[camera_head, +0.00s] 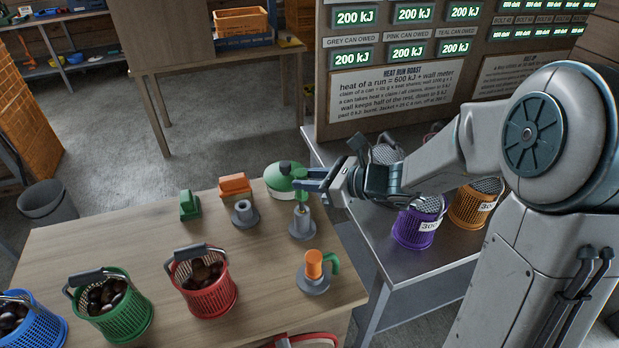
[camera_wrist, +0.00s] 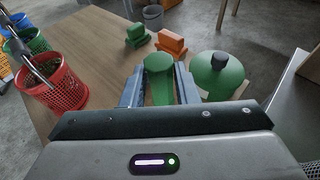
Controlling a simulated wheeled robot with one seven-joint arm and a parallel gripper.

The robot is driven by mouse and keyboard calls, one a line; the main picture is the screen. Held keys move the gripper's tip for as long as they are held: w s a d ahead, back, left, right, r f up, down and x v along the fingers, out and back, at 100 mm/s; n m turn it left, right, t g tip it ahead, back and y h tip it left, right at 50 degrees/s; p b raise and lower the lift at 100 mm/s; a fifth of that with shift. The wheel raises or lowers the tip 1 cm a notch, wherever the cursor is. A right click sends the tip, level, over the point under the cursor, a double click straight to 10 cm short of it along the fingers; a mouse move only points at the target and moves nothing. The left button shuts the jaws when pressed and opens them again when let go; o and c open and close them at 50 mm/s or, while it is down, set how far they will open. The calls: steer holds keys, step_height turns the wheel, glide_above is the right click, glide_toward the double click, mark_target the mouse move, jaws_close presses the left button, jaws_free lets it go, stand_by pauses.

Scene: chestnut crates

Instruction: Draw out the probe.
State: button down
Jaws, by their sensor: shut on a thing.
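My gripper (camera_head: 306,182) is at the right end of the wooden table, shut on a green probe (camera_wrist: 159,64). In the wrist view, the probe's round green head and the stem below it sit between my two blue-grey fingers. In the head view, the green part shows just under my fingers, above a grey stand (camera_head: 302,224) with a wide round foot. The probe looks upright and in line with this stand. I cannot tell how deep its lower end sits, as the stand hides it.
A green dome with a dark knob (camera_wrist: 219,76) stands close beside my gripper. A second grey stand (camera_head: 243,215) and an orange piece with a green handle (camera_head: 314,264) are nearby. Green (camera_head: 189,206) and orange blocks (camera_head: 235,186) stand behind. Red (camera_head: 211,301) and green baskets (camera_head: 124,322) hold chestnuts.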

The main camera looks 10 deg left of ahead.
steer(key=shift+f+b, duration=1.95)
steer(key=shift+f, duration=0.35)
steer(key=c, duration=1)
jaws_free()
steer(key=shift+c, duration=0.2)
steer(key=shift+r, duration=0.1)
steer(key=p+v, duration=0.1)
steer(key=v, duration=1.2)
steer(key=shift+s+d, duration=0.15)
steer(key=shift+d, duration=0.25)
steer(key=s+d+n+g+h+p, duration=0.1)
steer(key=s+n+g+h+p, duration=0.3)
steer(key=s+n+h, duration=0.55)
steer(key=s+d+r+n+t+h+p, duration=0.2)
steer(key=d+n, duration=0.6)
steer(key=n, duration=0.4)
steer(key=s+r+h, duration=0.1)
steer(key=s+h, duration=0.1)
steer(key=shift+s+r, duration=0.3)
steer(key=shift+r, duration=0.05)
